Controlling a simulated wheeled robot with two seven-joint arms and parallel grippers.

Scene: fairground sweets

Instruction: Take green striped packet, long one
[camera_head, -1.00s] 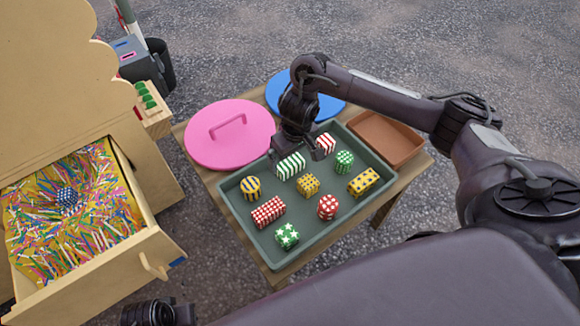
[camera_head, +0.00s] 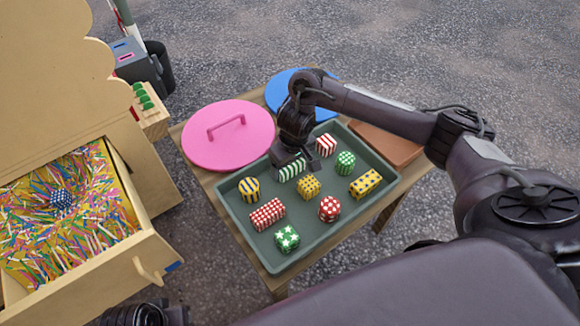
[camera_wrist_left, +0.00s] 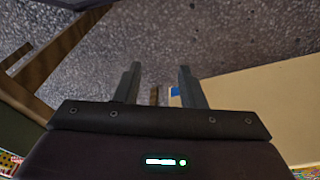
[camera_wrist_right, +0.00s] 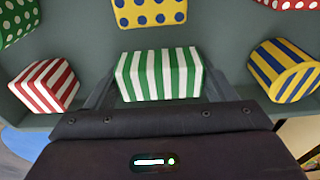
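The long green-and-white striped packet (camera_head: 291,170) lies in the grey-green tray (camera_head: 238,222), near its back edge. It also shows in the right wrist view (camera_wrist_right: 158,76), lying across between the fingers. My right gripper (camera_head: 290,156) is lowered over this packet and hides part of it in the head view. Its fingers (camera_wrist_right: 160,82) are spread wide, one beside each end of the packet; I cannot tell whether they touch it. My left gripper (camera_wrist_left: 157,68) is open and empty, over the ground beside wooden parts.
Close by in the tray are a red striped packet (camera_head: 325,145), a yellow dotted one (camera_head: 309,187), a blue-and-yellow striped one (camera_head: 249,189) and a green dotted one (camera_head: 345,163). A pink lid (camera_head: 215,150) and brown tray (camera_head: 388,146) flank the tray. A drawer (camera_head: 150,250) stands left.

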